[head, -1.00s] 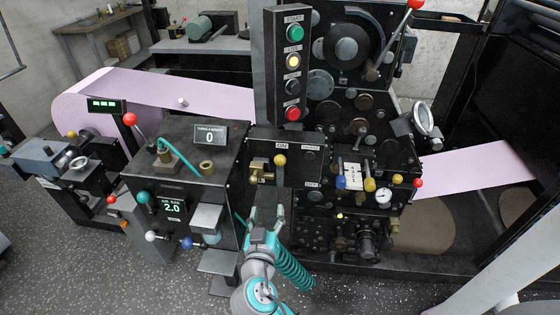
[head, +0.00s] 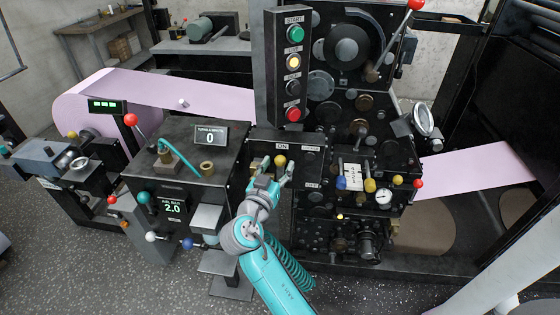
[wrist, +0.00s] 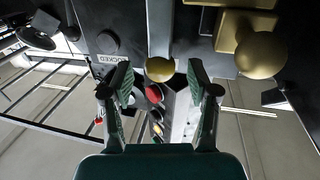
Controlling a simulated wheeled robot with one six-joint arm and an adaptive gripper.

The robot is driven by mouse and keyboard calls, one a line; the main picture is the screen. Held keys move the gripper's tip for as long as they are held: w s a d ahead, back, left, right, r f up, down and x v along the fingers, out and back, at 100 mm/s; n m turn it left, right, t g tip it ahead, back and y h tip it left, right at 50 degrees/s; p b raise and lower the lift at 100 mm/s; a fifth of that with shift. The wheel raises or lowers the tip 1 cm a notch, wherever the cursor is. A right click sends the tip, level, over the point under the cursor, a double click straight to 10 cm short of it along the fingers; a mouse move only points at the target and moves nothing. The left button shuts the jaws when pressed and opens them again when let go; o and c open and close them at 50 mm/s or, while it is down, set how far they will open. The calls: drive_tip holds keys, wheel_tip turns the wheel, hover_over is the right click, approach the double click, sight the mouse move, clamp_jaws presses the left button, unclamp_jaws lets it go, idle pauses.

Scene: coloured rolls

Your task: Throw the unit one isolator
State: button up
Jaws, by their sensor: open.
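The isolator panel, with an ON label (head: 282,146) above and an OFF label (head: 312,185) at lower right, is on the dark machine front in the head view. Its lever ends in a yellow knob (head: 280,160), near the ON label. In the wrist view the grey lever bar (wrist: 160,28) ends in the yellow knob (wrist: 160,68). My gripper (head: 277,173) is at the panel, its fingers open. In the wrist view the knob appears between the open fingertips, with gaps on both sides; contact is not visible. My gripper hides part of the lever in the head view.
Beside the lever is a brass block (wrist: 228,22) with a larger yellow ball (wrist: 262,53). A LOCKED label (wrist: 47,22) is on the other side. A button box (head: 283,65) rises above the panel. A counter reading 0 (head: 209,136) stands left.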

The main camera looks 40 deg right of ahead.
drive_tip(key=shift+x, duration=1.25)
clamp_jaws()
